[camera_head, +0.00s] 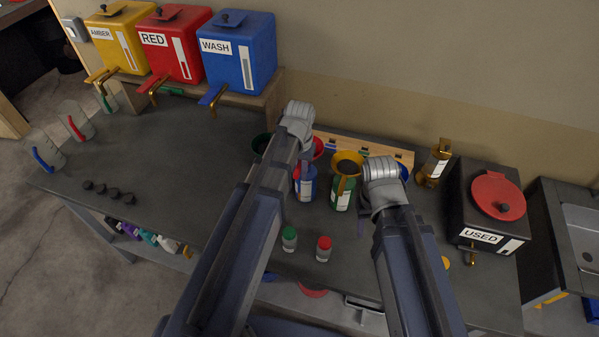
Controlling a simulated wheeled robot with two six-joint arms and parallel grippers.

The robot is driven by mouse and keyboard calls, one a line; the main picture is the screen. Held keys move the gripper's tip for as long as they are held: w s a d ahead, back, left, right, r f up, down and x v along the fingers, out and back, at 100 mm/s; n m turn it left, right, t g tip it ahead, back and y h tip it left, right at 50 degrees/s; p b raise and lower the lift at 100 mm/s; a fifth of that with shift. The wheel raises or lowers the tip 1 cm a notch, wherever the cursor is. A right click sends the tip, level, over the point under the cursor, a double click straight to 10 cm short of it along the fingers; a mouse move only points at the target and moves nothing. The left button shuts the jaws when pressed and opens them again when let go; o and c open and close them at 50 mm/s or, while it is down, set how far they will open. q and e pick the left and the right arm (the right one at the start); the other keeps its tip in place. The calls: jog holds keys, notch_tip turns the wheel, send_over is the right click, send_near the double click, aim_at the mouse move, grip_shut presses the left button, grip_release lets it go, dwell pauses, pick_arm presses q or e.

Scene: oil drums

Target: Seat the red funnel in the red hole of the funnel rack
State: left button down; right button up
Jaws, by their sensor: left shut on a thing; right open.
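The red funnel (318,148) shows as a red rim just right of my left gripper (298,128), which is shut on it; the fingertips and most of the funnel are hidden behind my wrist. The wooden funnel rack (381,151) stands along the wall behind, with coloured marks on it. Its red hole is not visible. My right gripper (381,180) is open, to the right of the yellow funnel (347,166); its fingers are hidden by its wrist.
A blue can (305,184) and a green can (342,196) stand in front of the rack. Two small jars (323,249) stand nearer. A black USED box (487,212) is at right. The left tabletop is largely clear.

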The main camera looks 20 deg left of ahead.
aim_at(299, 165)
pick_arm(q)
jog(key=shift+r+p, duration=1.45)
jog(key=shift+r, duration=0.15)
jog(key=shift+s+f, duration=0.1)
